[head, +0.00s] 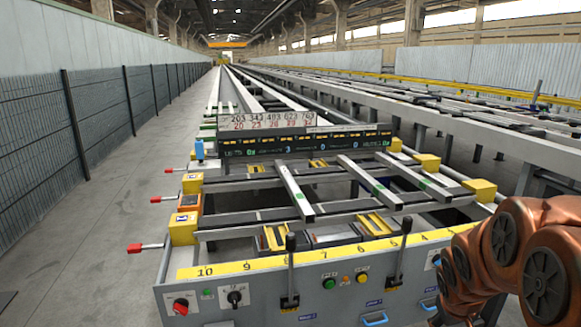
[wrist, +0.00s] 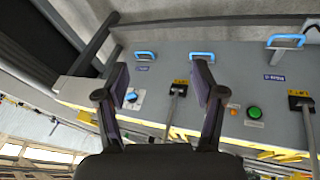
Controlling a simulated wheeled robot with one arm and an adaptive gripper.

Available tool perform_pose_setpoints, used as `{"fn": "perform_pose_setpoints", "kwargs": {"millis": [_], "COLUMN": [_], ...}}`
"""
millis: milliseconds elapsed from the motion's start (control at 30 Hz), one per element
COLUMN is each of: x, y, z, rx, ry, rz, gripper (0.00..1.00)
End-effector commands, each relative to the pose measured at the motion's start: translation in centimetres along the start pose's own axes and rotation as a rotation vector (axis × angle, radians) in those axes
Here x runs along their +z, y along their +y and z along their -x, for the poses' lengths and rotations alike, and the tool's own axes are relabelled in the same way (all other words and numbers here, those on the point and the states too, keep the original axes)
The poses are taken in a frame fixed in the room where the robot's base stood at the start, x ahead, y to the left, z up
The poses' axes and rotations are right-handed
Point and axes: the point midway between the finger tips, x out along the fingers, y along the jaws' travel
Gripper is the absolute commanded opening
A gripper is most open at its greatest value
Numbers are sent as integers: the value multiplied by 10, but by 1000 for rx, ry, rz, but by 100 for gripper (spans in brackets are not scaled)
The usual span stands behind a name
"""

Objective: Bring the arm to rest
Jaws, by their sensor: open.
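My arm (head: 510,262) shows as copper-coloured links at the right edge of the head view, beside the front right of the runout table's panel (head: 260,290). My gripper is outside the head view. In the wrist view my gripper (wrist: 162,85) is open, its two dark fingers apart with nothing between them. Behind the fingers lies the grey control panel (wrist: 190,65), with blue handles (wrist: 287,41), black levers and a green button (wrist: 254,112). I cannot tell how far the fingertips are from the panel.
The runout table carries several metal bars (head: 295,190) and yellow blocks (head: 183,229). Two black levers (head: 290,270) stand up from its front panel. Red-tipped handles (head: 135,248) stick out on its left.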

Motion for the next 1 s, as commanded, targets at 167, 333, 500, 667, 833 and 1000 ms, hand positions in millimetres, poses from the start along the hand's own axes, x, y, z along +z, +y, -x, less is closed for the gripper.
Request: {"fn": "perform_pose_setpoints", "kwargs": {"millis": [167,333,500,667,833,1000], "x": [60,124,179,219,254,239], "y": [-46,-88,-120,-142,-157,-147], "z": [42,81,114,139,164,191], "rx": [-68,-142,-208,-256,-298,-295], "ry": [-145,-291,-415,-504,-583,-565], "rz": [-26,-34,-28,-16,1,-5], "gripper": [69,69,69,69,69,69]}}
